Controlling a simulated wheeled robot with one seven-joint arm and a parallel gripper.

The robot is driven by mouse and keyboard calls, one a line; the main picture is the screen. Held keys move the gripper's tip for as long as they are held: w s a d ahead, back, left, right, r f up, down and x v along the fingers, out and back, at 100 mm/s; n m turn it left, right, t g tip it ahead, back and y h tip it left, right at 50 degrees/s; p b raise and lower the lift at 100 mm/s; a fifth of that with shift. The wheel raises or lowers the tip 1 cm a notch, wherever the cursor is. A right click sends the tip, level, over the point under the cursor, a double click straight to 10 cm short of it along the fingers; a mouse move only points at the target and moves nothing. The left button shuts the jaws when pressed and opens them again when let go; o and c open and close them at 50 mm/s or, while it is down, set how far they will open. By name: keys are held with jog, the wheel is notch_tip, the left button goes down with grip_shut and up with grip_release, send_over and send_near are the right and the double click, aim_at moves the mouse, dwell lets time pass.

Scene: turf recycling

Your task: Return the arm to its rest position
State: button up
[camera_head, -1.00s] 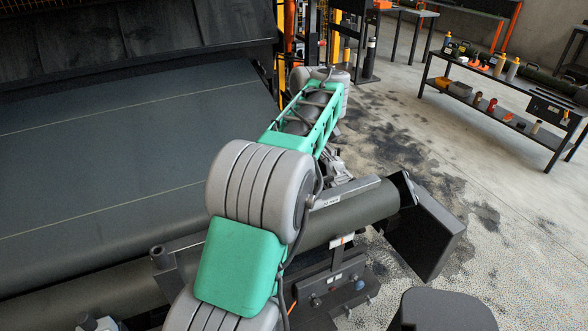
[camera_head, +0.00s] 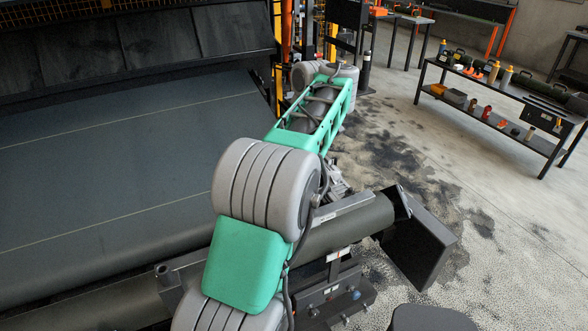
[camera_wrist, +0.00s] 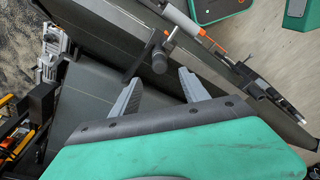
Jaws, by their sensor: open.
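My gripper shows in the wrist view (camera_wrist: 160,92), its two grey fingers spread apart with nothing held between them. A dark post with a rounded knob (camera_wrist: 160,62) stands beyond the fingertips there; I cannot tell the gap between it and the fingers. In the head view my green and grey arm reaches forward beside the dark conveyor belt (camera_head: 110,170) and over the belt's end roller (camera_head: 350,222). The gripper is hidden behind the arm in that view.
A dark box-shaped guard (camera_head: 418,245) juts out at the roller's right end. A workbench with bottles and tools (camera_head: 500,95) stands at the far right. The stained concrete floor (camera_head: 480,190) between is open.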

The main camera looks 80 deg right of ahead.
dwell(0.3)
jog(key=w+a+r, duration=0.1)
jog(key=w+a, duration=0.4)
jog(key=w, duration=0.5)
jog(key=w+a+r, duration=0.1)
jog(key=w+a, duration=0.3)
jog(key=w, duration=0.6)
jog(key=w+a+t, duration=0.1)
jog(key=w+a, duration=0.8)
jog(key=a, duration=0.3)
jog(key=w+a+f+n, duration=0.1)
jog(key=w+a, duration=0.3)
jog(key=a, duration=1)
jog(key=s+a+f, duration=0.2)
jog(key=a+f, duration=0.1)
jog(key=a, duration=0.5)
jog(key=s+a+f+t, duration=0.1)
jog(key=s+a+f, duration=0.1)
jog(key=a, duration=0.6)
jog(key=shift+s+f+t, duration=0.3)
jog(key=shift+s+f, duration=0.1)
jog(key=shift+f, duration=0.05)
